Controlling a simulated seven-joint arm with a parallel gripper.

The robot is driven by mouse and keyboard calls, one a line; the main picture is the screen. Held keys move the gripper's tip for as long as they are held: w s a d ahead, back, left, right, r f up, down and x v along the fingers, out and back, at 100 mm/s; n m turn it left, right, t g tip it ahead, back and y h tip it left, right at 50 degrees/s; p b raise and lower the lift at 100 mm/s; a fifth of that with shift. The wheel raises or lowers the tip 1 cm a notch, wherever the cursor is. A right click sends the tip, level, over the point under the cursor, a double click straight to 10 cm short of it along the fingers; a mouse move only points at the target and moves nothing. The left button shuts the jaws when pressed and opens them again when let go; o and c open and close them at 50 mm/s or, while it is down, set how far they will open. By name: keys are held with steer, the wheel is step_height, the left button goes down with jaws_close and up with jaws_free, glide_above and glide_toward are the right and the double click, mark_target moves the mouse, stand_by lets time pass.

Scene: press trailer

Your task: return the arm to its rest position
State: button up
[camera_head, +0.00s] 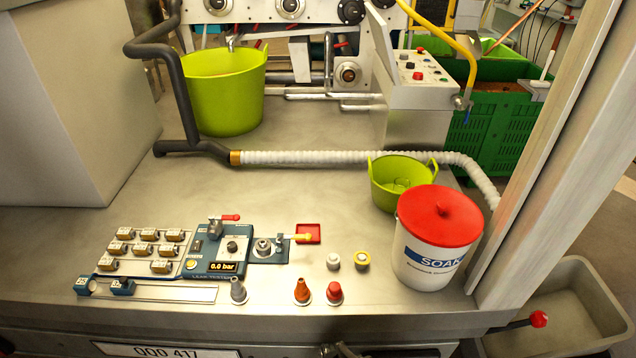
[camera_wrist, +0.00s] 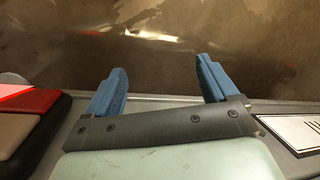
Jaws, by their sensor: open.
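My gripper (camera_wrist: 160,85) shows in the wrist view with its two blue fingers spread apart and nothing between them. Beyond the fingertips is a brownish, blurred metal surface (camera_wrist: 160,62), with no object close to the fingers. My gripper and arm do not show in the head view, so where the arm is over the bench cannot be told from there.
The steel bench (camera_head: 330,225) carries a leak tester (camera_head: 225,262), a tray of small brass parts (camera_head: 140,250), several small cones and knobs, a ribbed hose (camera_head: 330,158), green tubs (camera_head: 222,100) and a white SOAK bucket (camera_head: 430,250) with a red lid. The middle is clear.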

steer(key=s+d+r+m+g, duration=0.2)
steer(key=s+d, duration=0.2)
steer(key=d, duration=0.3)
steer(key=s+d+r+m+g+h, duration=0.1)
steer(key=s+d+m+g, duration=0.1)
steer(key=s+d, duration=0.3)
steer(key=d, duration=0.3)
steer(key=shift+s+d+r, duration=0.2)
steer(key=shift+s+r, duration=0.1)
steer(key=shift+r, duration=0.05)
